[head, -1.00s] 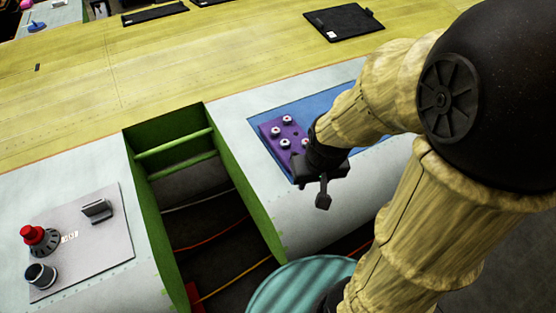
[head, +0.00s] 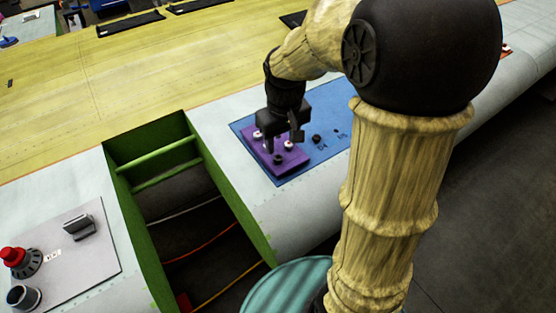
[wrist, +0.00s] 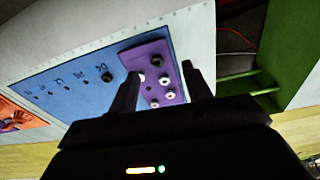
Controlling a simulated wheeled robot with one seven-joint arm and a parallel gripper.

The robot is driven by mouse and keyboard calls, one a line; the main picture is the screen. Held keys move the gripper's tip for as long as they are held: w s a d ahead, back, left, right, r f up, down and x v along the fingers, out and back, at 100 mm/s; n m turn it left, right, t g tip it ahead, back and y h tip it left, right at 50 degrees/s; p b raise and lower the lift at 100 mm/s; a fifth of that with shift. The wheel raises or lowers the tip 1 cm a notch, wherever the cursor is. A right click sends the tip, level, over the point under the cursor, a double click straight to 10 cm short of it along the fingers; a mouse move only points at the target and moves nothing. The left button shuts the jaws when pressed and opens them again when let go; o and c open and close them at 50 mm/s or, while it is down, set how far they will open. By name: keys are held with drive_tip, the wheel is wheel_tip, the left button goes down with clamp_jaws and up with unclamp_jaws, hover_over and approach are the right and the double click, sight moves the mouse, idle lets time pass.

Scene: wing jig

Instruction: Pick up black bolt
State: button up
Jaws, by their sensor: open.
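A purple plate (head: 294,160) with several white bolts stands on a blue panel (head: 330,150); it also shows in the wrist view (wrist: 150,54). A black bolt-like piece (head: 278,160) is on the purple plate's near end, and in the wrist view it appears (wrist: 158,59) between the fingertips. Another black bolt-like piece (head: 316,139) is on the blue panel beside the plate, also in the wrist view (wrist: 108,77). Which is the task's bolt I cannot tell. My gripper (head: 283,146) is open above the plate, fingers pointing down, and partly hides it. Nothing is visibly held.
An open green-walled bay (head: 190,215) with cables lies left of the panel. A grey plate (head: 85,250) with a red button (head: 13,257) is at the lower left. The yellow wing surface (head: 100,90) behind is mostly clear.

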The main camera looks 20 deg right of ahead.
wheel_tip(320, 180, up, 6)
drive_tip(key=n+g, duration=0.1)
drive_tip(key=n, duration=0.1)
hover_over(278, 157)
drive_tip(key=shift+w+a+f, duration=0.1)
drive_tip(key=shift+w, duration=0.1)
drive_tip(key=shift+f, duration=0.1)
wheel_tip(278, 157, down, 12)
drive_tip(key=p, duration=0.2)
drive_tip(key=shift+f+p, duration=0.1)
drive_tip(key=shift+p, duration=0.2)
drive_tip(key=shift+s+f+p, duration=0.15)
drive_tip(key=shift+f+p, duration=0.5)
drive_tip(key=shift+f, duration=0.65)
drive_tip(key=shift+s+f+p, duration=0.1)
drive_tip(key=shift+f+p, duration=0.5)
drive_tip(key=shift+f, duration=0.65)
